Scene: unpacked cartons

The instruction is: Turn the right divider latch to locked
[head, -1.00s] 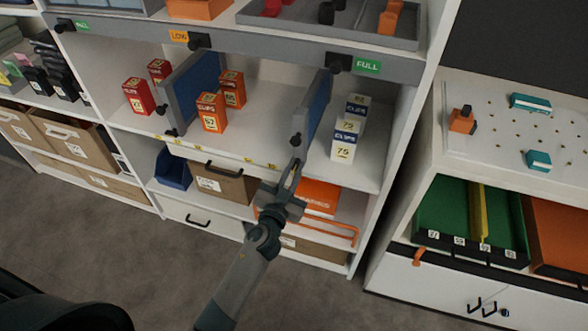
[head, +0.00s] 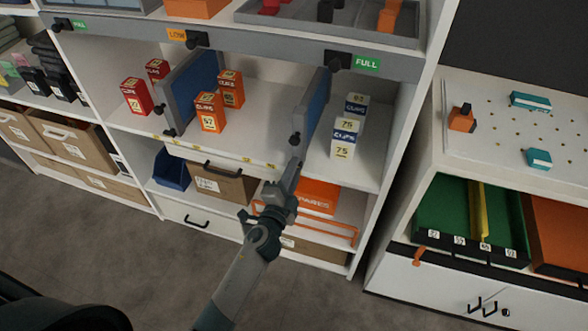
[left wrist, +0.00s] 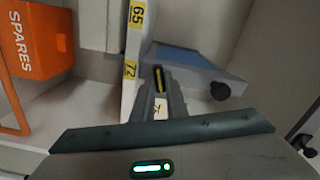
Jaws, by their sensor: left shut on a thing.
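The right divider (head: 315,108) is a blue panel with a grey front edge, standing on the middle shelf. A black knob (head: 296,138) sits low on its front edge; the knob also shows in the left wrist view (left wrist: 220,91). My left gripper (head: 293,168) is at the shelf's front rail, just below that knob. In the left wrist view its fingers (left wrist: 160,93) are shut on a small black and yellow piece, the right divider latch (left wrist: 158,77). In the head view the gripper hides the latch. My right gripper is not in view.
The rail (left wrist: 130,75) carries yellow number labels. White and blue clip boxes (head: 346,125) stand right of the divider, orange boxes (head: 210,112) to its left. An orange spares box (head: 318,195) and orange wire bar (head: 335,232) lie below, near my wrist.

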